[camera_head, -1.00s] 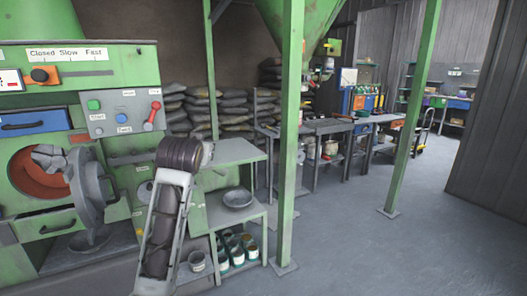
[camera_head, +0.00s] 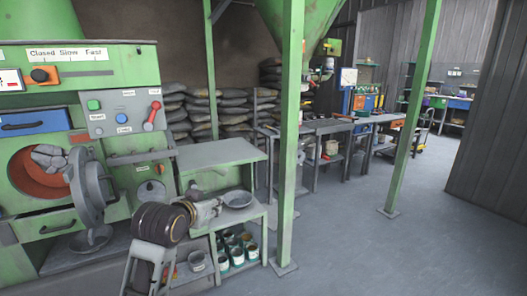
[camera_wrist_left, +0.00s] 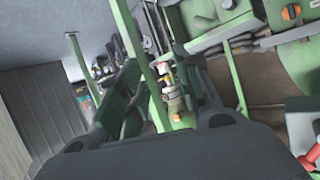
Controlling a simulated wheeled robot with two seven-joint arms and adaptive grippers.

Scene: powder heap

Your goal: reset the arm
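My left arm comes in at the bottom of the head view, its dark ringed joint in front of the machine's right side. The grey parts beyond that joint (camera_head: 207,209) point right, towards the shelf unit; their finger opening is too small to tell there. In the left wrist view my left gripper (camera_wrist_left: 157,68) shows two dark fingers spread apart with nothing between them. Behind the gap are a green post and a valve-like fitting. My right gripper is in neither view.
A green machine (camera_head: 75,70) with a round open hatch (camera_head: 88,185) stands at the left. A shelf unit (camera_head: 225,152) holds a grey bowl (camera_head: 238,199) and several jars. A green post (camera_head: 289,150) stands right of it. Open floor (camera_head: 350,240) lies at the right.

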